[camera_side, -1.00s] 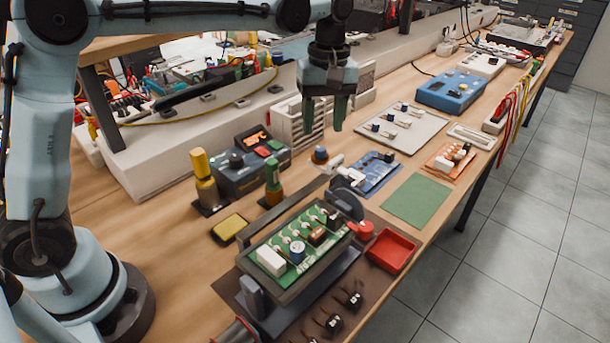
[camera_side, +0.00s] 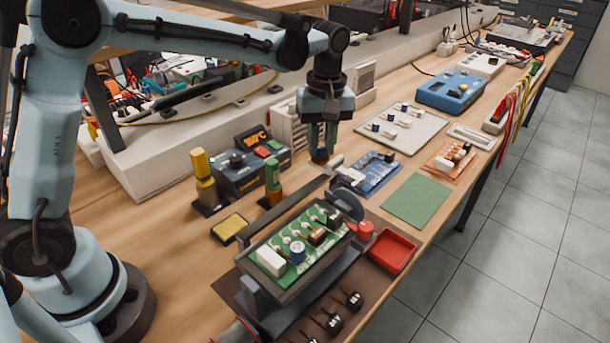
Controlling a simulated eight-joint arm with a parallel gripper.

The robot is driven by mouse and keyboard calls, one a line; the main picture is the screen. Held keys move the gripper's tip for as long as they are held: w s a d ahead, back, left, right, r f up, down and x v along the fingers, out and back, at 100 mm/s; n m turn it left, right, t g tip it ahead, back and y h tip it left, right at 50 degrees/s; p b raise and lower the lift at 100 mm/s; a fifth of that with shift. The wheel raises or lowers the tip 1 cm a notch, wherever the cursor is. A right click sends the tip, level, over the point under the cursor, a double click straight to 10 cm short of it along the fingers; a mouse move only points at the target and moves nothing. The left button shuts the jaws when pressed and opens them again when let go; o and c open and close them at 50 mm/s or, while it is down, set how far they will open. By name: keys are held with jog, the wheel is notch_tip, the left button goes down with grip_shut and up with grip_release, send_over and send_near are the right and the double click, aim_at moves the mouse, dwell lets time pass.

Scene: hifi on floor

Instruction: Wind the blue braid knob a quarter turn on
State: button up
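The blue braid knob is a small round piece with a brown part (camera_side: 320,161) on the wood bench. It stands behind the black arm of the board holder. My gripper (camera_side: 321,152) points straight down over it, with its two green fingers close together at the knob. The fingers look shut on it and hide most of it, including its blue part. The knob's turn angle cannot be read.
A green circuit board (camera_side: 285,243) sits in a dark holder in front. A soldering station (camera_side: 250,168) and green-handled (camera_side: 273,175) and yellow-handled (camera_side: 203,165) tools stand left. A blue board (camera_side: 376,178) and green mat (camera_side: 418,201) lie right.

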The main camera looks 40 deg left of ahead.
grip_shut()
jog(key=m, duration=0.3)
jog(key=shift+m, duration=0.3)
jog(key=m, duration=0.4)
jog(key=shift+m, duration=0.3)
jog(key=m, duration=0.4)
jog(key=shift+m, duration=0.3)
jog(key=shift+s+m+t, duration=0.1)
jog(key=shift+m+t, duration=0.2)
jog(key=shift+m, duration=2.2)
